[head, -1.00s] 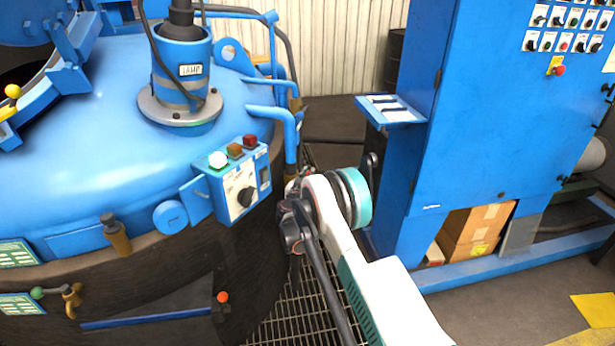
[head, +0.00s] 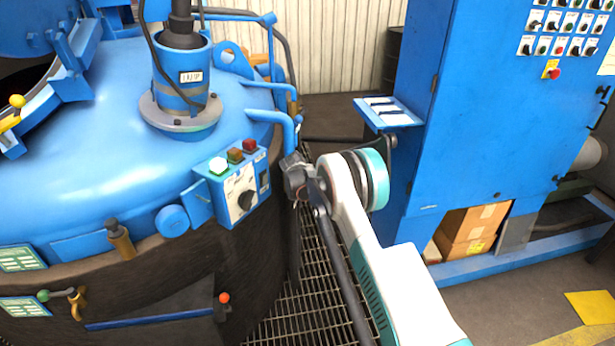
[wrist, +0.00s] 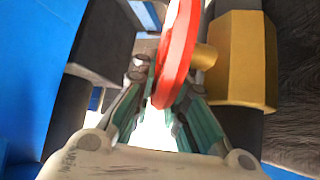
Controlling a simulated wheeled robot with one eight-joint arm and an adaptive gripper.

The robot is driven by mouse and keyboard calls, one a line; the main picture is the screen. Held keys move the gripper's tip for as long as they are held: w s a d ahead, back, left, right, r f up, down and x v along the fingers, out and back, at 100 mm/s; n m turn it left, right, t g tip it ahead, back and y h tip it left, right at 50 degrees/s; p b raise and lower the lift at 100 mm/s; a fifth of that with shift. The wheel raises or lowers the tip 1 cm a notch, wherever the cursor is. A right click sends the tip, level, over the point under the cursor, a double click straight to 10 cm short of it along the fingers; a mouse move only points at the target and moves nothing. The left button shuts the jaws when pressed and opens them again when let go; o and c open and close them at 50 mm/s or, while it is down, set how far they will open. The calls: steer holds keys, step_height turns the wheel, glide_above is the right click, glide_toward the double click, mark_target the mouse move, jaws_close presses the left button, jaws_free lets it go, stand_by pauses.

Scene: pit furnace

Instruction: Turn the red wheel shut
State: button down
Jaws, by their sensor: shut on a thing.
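The red wheel (wrist: 176,55) shows in the wrist view, seen nearly edge-on, with a brass stem and a brass valve body (wrist: 242,60) to its right. My gripper (wrist: 168,88) has its green-padded fingers on either side of the wheel's lower rim and is shut on it. In the head view my arm reaches past the right side of the blue furnace. The wheel and the fingertips are hidden there behind the arm and the furnace side.
A blue furnace lid (head: 80,150) fills the left, with a control box (head: 238,188) on its edge close to my arm. A blue cabinet (head: 480,120) with a small shelf (head: 388,112) stands close on the right. Floor grating (head: 300,290) lies between them.

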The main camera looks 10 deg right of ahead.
steer(key=shift+g, duration=0.3)
steer(key=c, duration=1.6)
jaws_free()
steer(key=shift+w+f, duration=0.1)
steer(key=v, duration=1.2)
steer(key=shift+d, duration=0.15)
